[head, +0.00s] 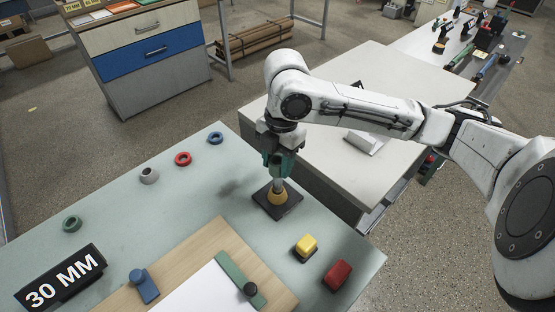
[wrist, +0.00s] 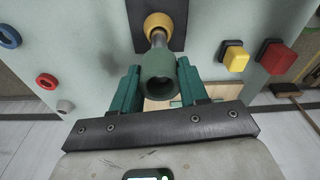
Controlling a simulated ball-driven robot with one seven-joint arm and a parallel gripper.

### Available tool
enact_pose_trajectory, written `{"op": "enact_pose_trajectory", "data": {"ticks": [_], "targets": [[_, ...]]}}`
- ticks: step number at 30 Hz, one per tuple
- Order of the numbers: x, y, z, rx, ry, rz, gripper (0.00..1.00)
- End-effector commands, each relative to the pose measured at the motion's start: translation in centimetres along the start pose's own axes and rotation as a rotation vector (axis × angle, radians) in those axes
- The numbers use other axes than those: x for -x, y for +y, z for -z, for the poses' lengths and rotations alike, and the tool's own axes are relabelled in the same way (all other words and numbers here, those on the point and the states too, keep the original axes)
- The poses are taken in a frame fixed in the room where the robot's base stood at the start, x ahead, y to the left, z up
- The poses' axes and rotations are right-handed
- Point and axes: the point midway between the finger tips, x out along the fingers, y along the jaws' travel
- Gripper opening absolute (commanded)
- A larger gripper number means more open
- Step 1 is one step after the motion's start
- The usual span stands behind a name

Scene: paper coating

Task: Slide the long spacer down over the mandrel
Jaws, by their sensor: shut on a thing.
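The long spacer is a dark green tube (wrist: 159,72) held between my gripper's green fingers (wrist: 157,90), its open end facing the wrist camera. In the head view my gripper (head: 278,168) is above the mandrel's black base plate (head: 291,210). The mandrel (wrist: 158,40) is a grey metal rod rising from a yellow-orange collar on the plate; its lower part also shows below my gripper (head: 278,184). The spacer lines up with the rod, and the rod's upper part is hidden by it. I cannot tell how far the rod reaches inside. The spacer is clear of the collar.
Blue (head: 215,138), red (head: 183,158), grey (head: 149,175) and green (head: 72,224) rings lie on the table's left. A yellow block (head: 305,247) and a red block (head: 337,275) stand near the right edge. A clipboard (head: 190,257) and "30 MM" sign (head: 60,278) are in front.

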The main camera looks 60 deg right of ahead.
Motion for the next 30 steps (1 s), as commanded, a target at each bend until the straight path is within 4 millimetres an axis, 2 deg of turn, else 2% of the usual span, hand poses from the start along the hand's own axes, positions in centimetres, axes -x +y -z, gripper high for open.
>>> {"op": "enact_pose_trajectory", "data": {"ticks": [1, 2, 11, 18, 22, 26, 30], "targets": [[-0.2, 0.0, 0.0, 0.0, 0.0, 0.0, 0.12], [-0.2, 0.0, 0.0, 0.0, 0.0, 0.0, 0.44], [-0.1, 0.0, 0.0, 0.0, 0.0, 0.0, 0.73], [-0.1, 0.0, 0.0, 0.0, 0.0, 0.0, 0.73], [0.7, 0.0, 0.0, 0.001, -0.001, 0.0, 0.73], [2.7, 0.1, 0.0, 0.001, -0.002, -0.003, 0.73], [5.5, 0.1, 0.0, 0.002, -0.003, -0.003, 0.73]]}}
